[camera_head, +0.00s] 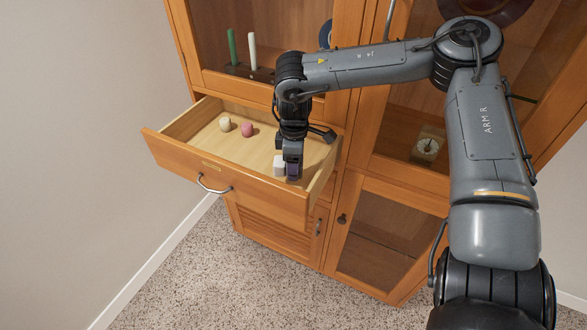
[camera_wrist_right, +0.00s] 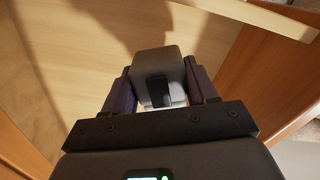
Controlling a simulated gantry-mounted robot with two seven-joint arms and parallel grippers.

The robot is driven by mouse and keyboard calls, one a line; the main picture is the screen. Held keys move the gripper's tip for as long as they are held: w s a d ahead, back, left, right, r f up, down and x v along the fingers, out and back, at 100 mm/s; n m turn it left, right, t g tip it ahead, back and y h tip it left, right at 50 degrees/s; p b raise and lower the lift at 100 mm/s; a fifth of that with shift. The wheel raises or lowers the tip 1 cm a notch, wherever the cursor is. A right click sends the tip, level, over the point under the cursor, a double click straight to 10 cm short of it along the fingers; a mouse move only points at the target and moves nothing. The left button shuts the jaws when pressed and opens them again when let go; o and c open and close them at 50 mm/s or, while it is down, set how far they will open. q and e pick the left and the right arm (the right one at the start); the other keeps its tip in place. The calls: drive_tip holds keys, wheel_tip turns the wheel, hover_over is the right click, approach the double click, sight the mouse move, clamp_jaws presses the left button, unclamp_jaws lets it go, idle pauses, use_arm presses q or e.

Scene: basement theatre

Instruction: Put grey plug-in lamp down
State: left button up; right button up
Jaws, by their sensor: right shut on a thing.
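The grey plug-in lamp (camera_wrist_right: 158,64) is between the two dark fingers of my right gripper (camera_wrist_right: 161,92) in the right wrist view, with a finger against each side. In the head view the lamp (camera_head: 279,166) shows as a small pale block beside a dark finger of my right gripper (camera_head: 287,170). The gripper points down into the front right part of the open wooden drawer (camera_head: 255,188). The lamp is low over the drawer floor; whether it touches the floor cannot be told. My left gripper is not in view.
A cream round object (camera_head: 225,124) and a pink one (camera_head: 247,129) lie at the drawer's back left. The drawer's left floor is clear. Above, a cabinet shelf holds a green stick (camera_head: 232,47) and a white stick (camera_head: 252,50). A small clock (camera_head: 428,146) stands behind glass at right.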

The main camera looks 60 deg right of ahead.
wheel_tip(320, 180, down, 2)
drive_tip(key=shift+f, duration=0.25)
drive_tip(key=shift+f, duration=0.3)
drive_tip(key=o, duration=1.4)
